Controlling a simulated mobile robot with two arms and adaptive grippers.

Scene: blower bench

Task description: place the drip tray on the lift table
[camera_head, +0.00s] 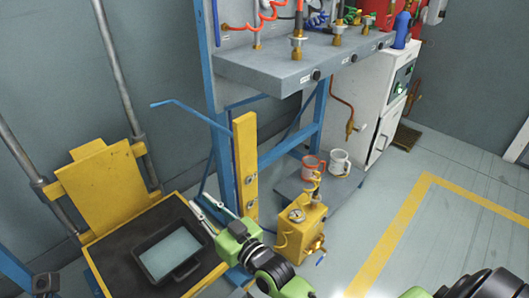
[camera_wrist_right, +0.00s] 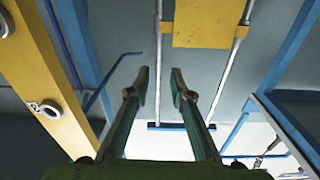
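The drip tray (camera_head: 148,277), a dark rectangular pan with a pale grey-blue inside, lies flat on the black top of the lift table (camera_head: 110,262) at the lower left of the head view. The lift table has a yellow frame and a yellow back plate. My right gripper (camera_head: 199,206) is just off the tray's upper right corner and appears apart from it. In the right wrist view its two fingers (camera_wrist_right: 160,88) are spread with nothing between them. My left gripper is not in view.
A yellow post (camera_head: 246,165) on a blue frame stands close to my right gripper. Open floor with a yellow line lies at the right.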

